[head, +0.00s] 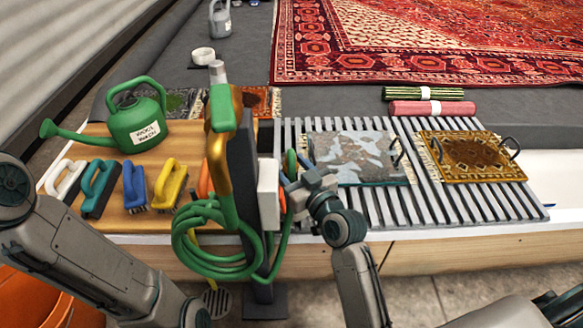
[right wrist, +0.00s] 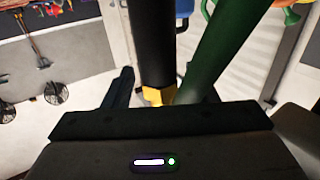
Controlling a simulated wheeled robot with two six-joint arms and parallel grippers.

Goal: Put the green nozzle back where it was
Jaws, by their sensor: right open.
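In the head view a green nozzle (head: 222,108) with a yellow grip and grey tip stands upright at the dark post (head: 242,180). A coiled green hose (head: 215,262) hangs below it. My right gripper (head: 296,178) is open just right of the post and its white box, by a small green curved part (head: 291,162). In the right wrist view a green tube (right wrist: 228,45) and a black cylinder (right wrist: 152,45) with a yellow end lie between the open fingers; I cannot tell whether they touch. My left arm shows, but its gripper is out of view.
A green watering can (head: 138,118) and several brushes (head: 135,185) stand on the wooden board left of the post. A slatted rack (head: 450,210) with two small rugs lies to the right. An orange bucket (head: 40,300) is at lower left.

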